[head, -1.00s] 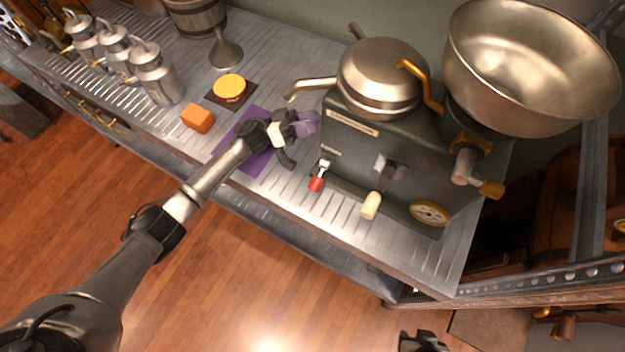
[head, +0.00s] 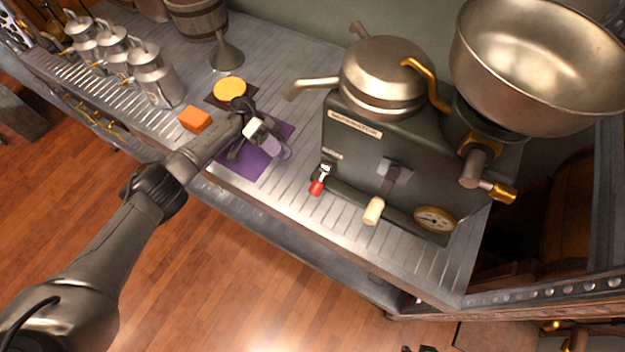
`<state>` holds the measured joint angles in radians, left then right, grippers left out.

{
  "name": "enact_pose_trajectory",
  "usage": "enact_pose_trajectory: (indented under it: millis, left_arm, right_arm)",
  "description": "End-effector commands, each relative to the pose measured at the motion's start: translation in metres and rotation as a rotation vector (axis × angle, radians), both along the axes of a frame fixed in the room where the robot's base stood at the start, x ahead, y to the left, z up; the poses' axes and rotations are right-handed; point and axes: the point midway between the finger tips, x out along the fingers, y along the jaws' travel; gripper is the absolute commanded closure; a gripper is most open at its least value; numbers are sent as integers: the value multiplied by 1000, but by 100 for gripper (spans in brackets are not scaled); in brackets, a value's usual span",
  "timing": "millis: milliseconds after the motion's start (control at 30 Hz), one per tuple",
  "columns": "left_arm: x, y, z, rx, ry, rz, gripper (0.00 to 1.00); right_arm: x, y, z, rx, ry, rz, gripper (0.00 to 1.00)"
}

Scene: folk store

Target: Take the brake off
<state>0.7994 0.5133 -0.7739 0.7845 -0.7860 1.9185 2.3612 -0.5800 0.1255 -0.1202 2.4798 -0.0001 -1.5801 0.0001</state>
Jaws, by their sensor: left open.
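The dark green machine (head: 350,150) stands on the ribbed metal counter, with a metal bowl on top. A short lever with a red grip (head: 316,187) sits low at the left of its front face, its red end pointing down. A crank with a cream handle (head: 374,210) hangs down to its right. Which part is the brake is not labelled legibly. My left gripper (head: 267,147) is open and empty over the purple mat, left of the red lever and apart from it. A dark sliver at the bottom edge may be my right gripper (head: 427,349).
An orange block (head: 195,119) and a yellow disc (head: 229,88) on a dark square lie behind and left of my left gripper. A funnel (head: 226,52), a wooden tub (head: 196,18) and several metal cans (head: 152,75) stand farther left. Ribbed counter (head: 290,180) is bare between mat and lever.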

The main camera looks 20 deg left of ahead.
Motion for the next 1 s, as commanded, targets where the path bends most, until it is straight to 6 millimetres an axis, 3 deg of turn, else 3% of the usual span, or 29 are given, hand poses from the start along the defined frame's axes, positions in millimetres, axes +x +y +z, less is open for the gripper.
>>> enact_pose_trajectory:
  millis: [600,1000]
  left_arm:
    - [-44,-92,0,-5,-3,1,58]
    - [-53,-112,1,-3,-2,3,58]
  right_arm:
    - [0,2,2,7,0,-5,57]
    - [0,3,0,9,0,-5,57]
